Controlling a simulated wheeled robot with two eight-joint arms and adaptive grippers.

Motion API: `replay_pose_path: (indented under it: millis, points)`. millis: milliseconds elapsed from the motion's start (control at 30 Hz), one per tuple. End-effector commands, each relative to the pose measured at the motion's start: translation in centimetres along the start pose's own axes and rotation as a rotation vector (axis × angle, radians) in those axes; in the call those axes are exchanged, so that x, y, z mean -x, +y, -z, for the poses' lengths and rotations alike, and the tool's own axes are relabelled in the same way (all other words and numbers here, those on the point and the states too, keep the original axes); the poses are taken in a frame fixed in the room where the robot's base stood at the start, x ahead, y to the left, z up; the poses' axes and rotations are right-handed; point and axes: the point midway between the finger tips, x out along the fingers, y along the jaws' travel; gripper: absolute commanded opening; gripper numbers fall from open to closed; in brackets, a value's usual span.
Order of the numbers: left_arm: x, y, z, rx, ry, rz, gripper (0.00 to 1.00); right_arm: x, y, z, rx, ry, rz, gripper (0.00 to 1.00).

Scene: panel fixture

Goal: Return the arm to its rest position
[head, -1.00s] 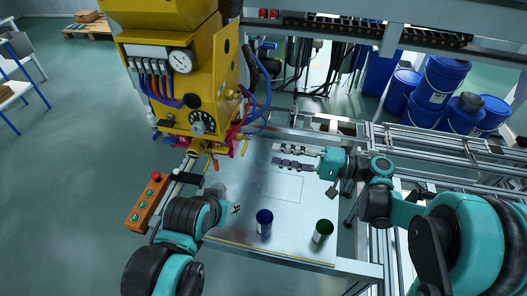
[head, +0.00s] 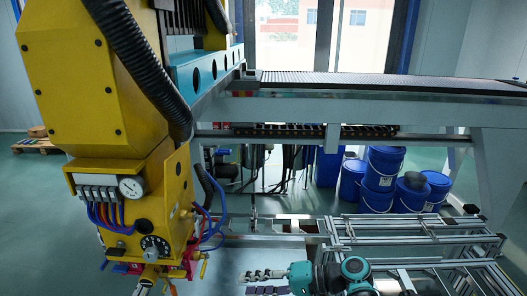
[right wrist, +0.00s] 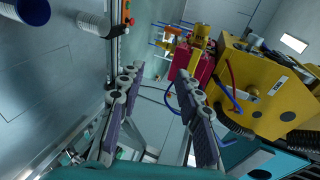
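My right gripper (head: 250,283) is at the bottom edge of the head view, its fingers pointing left and parallel. In the right wrist view the same gripper (right wrist: 158,82) has its two dark padded fingers wide apart with nothing between them. The rest of my right arm is mostly cut off by the bottom edge. My left gripper is not visible in the head view. A blue cup (right wrist: 27,9) shows at the top left of the right wrist view, apart from the fingers.
A yellow machine with a gauge (head: 130,187) and hoses stands left of my right gripper. A metal frame (head: 420,232) lies to the right, with several blue drums (head: 380,168) behind it. A grey beam (head: 370,110) crosses above. A white ribbed object (right wrist: 93,24) is near the cup.

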Motion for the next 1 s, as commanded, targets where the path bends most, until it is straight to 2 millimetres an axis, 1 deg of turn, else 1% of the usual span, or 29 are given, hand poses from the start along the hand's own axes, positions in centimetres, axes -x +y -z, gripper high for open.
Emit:
replay_pose_path:
  millis: [33,67,167,200,267,367,400,500,600,700,767,1000]
  points:
    - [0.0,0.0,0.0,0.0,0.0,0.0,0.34,0.5,0.8,-1.1,0.013,0.034,-0.091,0.34]
    - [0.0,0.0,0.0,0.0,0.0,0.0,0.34,0.9,1.6,-1.4,0.024,0.058,-0.151,0.34]
    - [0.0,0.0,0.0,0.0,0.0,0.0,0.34,3.0,4.1,-2.7,0.072,0.137,-0.348,0.34]
    - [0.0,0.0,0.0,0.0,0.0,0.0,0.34,4.0,5.2,-3.3,0.097,0.168,-0.426,0.34]
    - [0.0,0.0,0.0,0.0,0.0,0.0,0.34,5.8,6.7,-4.0,0.139,0.213,-0.542,0.34]
    - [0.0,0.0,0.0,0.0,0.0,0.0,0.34,9.3,9.1,-5.3,0.224,0.283,-0.728,0.34]
    - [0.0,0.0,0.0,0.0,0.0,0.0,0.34,10.7,9.8,-5.7,0.261,0.308,-0.798,0.34]
    - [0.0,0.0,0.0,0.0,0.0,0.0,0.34,14.0,11.3,-6.5,0.352,0.362,-0.949,0.34]
    - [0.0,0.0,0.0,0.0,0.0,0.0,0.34,16.5,12.2,-7.1,0.428,0.398,-1.06,0.34]
    - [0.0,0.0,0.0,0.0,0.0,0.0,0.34,18.1,12.5,-7.3,0.479,0.418,-1.127,0.34]
    - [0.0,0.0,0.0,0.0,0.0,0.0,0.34,18.6,12.6,-7.4,0.495,0.423,-1.149,0.34]
    - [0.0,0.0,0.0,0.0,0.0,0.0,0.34,18.9,12.7,-7.4,0.505,0.427,-1.162,0.34]
